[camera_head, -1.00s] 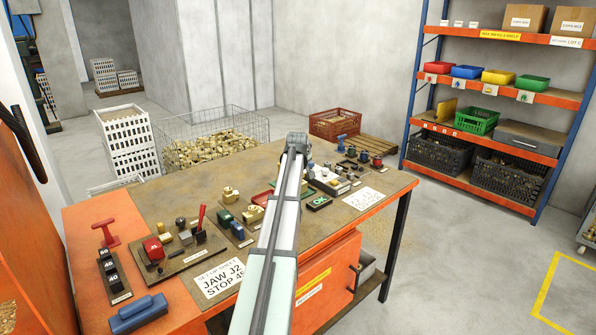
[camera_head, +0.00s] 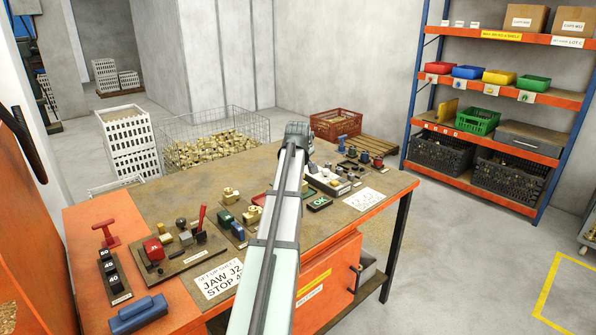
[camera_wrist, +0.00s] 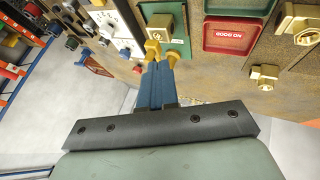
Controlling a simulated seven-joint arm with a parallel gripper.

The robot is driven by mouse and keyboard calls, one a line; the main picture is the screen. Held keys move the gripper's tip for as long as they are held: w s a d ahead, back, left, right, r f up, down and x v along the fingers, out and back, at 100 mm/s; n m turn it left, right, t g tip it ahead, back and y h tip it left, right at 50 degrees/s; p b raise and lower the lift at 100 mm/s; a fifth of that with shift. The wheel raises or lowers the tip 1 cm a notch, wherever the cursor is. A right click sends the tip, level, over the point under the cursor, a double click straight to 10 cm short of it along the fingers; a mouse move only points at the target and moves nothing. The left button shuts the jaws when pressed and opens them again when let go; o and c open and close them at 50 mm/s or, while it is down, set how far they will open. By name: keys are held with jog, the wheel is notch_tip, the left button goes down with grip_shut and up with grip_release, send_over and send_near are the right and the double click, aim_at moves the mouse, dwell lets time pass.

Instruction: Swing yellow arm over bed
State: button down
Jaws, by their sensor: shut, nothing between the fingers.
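In the head view my arm reaches across the bench and hides the fingers. I cannot make out a yellow arm or a bed for certain; a pale fixture (camera_head: 331,184) behind the OK tray is partly hidden by my wrist.
A red NO GOOD tray (camera_wrist: 236,36) is beside the green one, with brass fittings (camera_wrist: 264,76) farther right. Dark tools and a red-handled fixture (camera_head: 200,218) crowd the bench's left. A paper sheet (camera_head: 361,199) lies at the right end. Floor right of the bench is open.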

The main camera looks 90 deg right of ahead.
jog(key=shift+v, duration=0.8)
jog(key=shift+s, duration=0.15)
